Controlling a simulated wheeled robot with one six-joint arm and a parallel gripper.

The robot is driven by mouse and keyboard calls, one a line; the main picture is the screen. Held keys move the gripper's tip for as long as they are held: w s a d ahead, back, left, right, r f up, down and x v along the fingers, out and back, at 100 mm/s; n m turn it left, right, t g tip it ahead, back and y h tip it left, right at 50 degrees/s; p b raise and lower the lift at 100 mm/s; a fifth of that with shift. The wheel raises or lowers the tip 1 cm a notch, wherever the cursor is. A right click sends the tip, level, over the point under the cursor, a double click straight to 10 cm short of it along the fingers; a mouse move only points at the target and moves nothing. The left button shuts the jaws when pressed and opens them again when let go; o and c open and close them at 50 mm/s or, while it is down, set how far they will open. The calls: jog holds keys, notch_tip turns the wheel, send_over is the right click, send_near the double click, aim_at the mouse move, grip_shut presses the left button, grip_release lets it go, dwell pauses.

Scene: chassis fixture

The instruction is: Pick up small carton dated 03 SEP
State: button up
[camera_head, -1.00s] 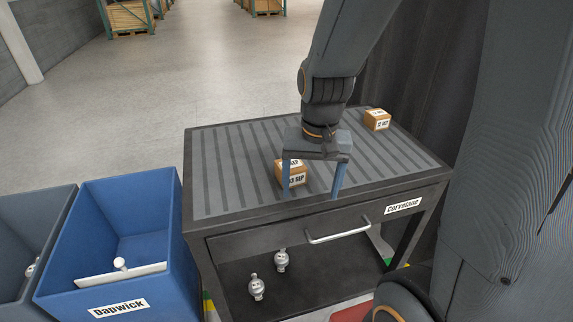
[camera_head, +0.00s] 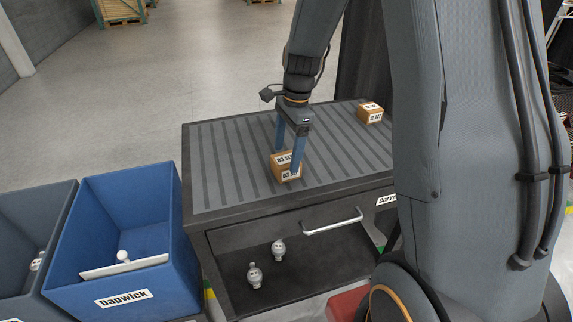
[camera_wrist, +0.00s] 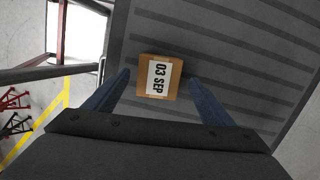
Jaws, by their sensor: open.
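The small carton dated 03 SEP (camera_head: 284,171) is a brown box with white date labels, standing on the striped top of the workbench (camera_head: 225,150). In the wrist view the carton (camera_wrist: 159,77) lies ahead, between the lines of the two blue fingers, its 03 SEP label facing the camera. My gripper (camera_head: 287,160) is open, with its fingers down at the carton in the head view. In the wrist view my gripper (camera_wrist: 160,82) has a finger on either side, with gaps to the carton. Part of the carton is hidden by a finger in the head view.
A second small carton (camera_head: 370,113) stands at the back right of the bench. A blue bin labelled Dapwick (camera_head: 165,215) and a grey bin (camera_head: 30,215) stand to the left. Two pale fittings (camera_head: 255,275) sit on the lower shelf. The left of the benchtop is clear.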

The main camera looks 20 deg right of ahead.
aim_at(286, 159)
jog(key=shift+s+a+f+p, duration=0.1)
jog(key=shift+f+p, duration=0.15)
jog(key=shift+f, duration=0.65)
jog(key=shift+s+a+f+p, duration=0.1)
jog(key=shift+f+p, duration=0.15)
jog(key=shift+f, duration=0.65)
jog(key=shift+c, duration=0.6)
jog(key=shift+w, duration=0.1)
jog(key=c, duration=1.3)
